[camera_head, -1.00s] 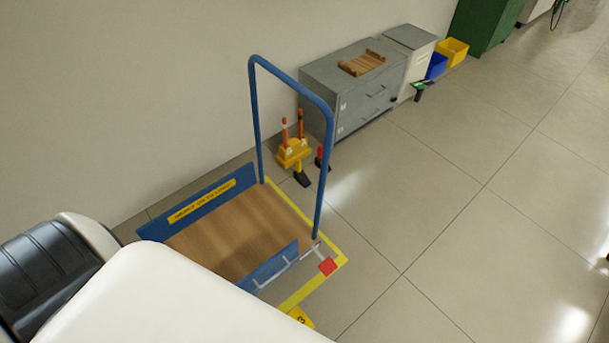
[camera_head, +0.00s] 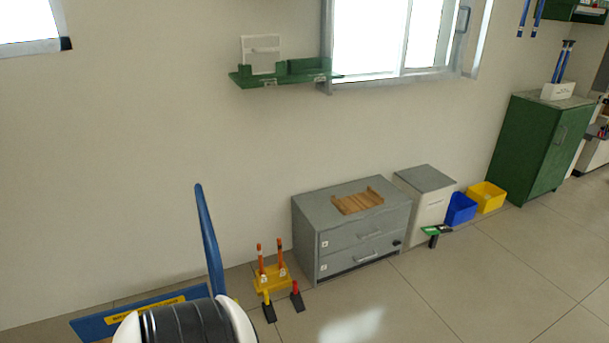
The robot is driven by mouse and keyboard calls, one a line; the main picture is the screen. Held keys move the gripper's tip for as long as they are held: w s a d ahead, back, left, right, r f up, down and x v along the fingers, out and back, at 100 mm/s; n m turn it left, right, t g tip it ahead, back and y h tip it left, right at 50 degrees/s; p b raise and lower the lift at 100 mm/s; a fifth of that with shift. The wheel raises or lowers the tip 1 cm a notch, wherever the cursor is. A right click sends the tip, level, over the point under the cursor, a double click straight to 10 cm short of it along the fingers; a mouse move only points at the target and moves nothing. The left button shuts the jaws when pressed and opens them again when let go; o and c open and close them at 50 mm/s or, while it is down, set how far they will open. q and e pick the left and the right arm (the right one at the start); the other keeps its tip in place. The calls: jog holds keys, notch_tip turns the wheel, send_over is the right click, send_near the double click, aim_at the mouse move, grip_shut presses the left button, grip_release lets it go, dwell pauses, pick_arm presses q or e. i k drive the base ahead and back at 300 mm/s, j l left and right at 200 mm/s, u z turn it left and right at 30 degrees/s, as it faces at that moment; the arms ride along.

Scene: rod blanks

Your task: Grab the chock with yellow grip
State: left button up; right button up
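In the head view, a dark chock with a yellow grip (camera_head: 267,303) rests on the floor in front of a yellow stand (camera_head: 271,279). Its grip runs up close to the stand, and I cannot tell if they touch. A similar dark chock with a red grip (camera_head: 297,299) is just to its right. Two orange upright handles rise from the stand. Neither of my grippers is in view; only a black and white part of my arm shows at the bottom left.
A grey drawer cabinet (camera_head: 352,243) with a wooden tray (camera_head: 358,201) stands right of the chocks. A green-topped dark item (camera_head: 434,233) lies before a white cabinet (camera_head: 424,204). A blue-framed cart (camera_head: 207,240) is at the left. Floor at right is clear.

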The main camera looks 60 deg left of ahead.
aim_at(268, 307)
jog(key=i+u, duration=0.45)
jog(key=i, duration=0.15)
jog(key=i+l+u, duration=0.25)
jog(key=i+u, duration=0.25)
jog(key=i, duration=0.1)
